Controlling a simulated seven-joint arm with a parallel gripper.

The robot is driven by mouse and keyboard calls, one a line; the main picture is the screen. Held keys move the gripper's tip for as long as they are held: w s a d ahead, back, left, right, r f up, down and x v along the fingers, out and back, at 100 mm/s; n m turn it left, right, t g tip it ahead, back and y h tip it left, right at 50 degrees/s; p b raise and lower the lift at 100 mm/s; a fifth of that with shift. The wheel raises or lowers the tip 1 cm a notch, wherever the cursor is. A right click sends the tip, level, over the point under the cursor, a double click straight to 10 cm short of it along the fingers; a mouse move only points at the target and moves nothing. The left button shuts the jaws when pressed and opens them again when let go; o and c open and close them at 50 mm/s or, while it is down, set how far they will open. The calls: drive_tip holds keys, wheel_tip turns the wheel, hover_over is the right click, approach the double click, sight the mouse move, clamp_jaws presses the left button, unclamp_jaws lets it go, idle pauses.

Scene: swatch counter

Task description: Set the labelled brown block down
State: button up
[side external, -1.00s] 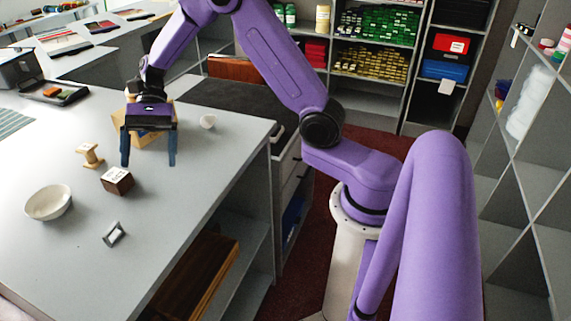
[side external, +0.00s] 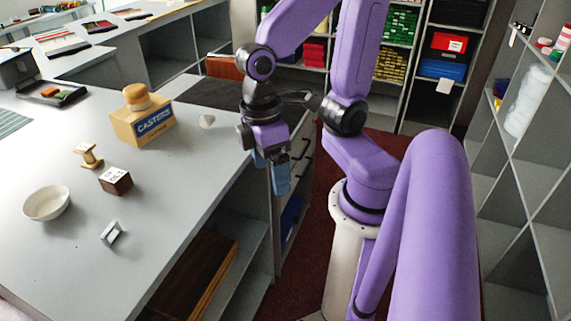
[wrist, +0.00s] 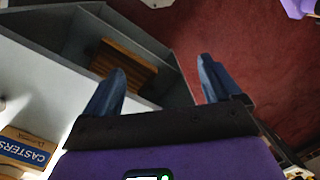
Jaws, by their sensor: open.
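The labelled brown block (side external: 116,180) sits on the grey counter, with a white top face bearing dark lettering. It stands apart from the things around it. My gripper (side external: 277,174) is in the side view past the counter's right edge, far to the right of the block. In the wrist view my gripper (wrist: 163,80) has its two blue fingers spread, with nothing between them. The block does not show in the wrist view.
On the counter (side external: 170,200) are a white bowl (side external: 47,203), a wooden spool (side external: 90,155), a small metal-framed piece (side external: 111,233), a small pale cup (side external: 207,121) and a CASTERS box (side external: 143,121) with a round tan object (side external: 136,97) on it. The counter's front right is clear.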

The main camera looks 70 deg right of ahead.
drive_tip(key=s+d+n, duration=0.1)
drive_tip(key=s+n+t, duration=0.1)
drive_tip(key=n, duration=0.1)
drive_tip(key=shift+s+d+f, duration=0.1)
drive_tip(key=shift+s+d, duration=0.1)
drive_tip(key=shift+d, duration=0.15)
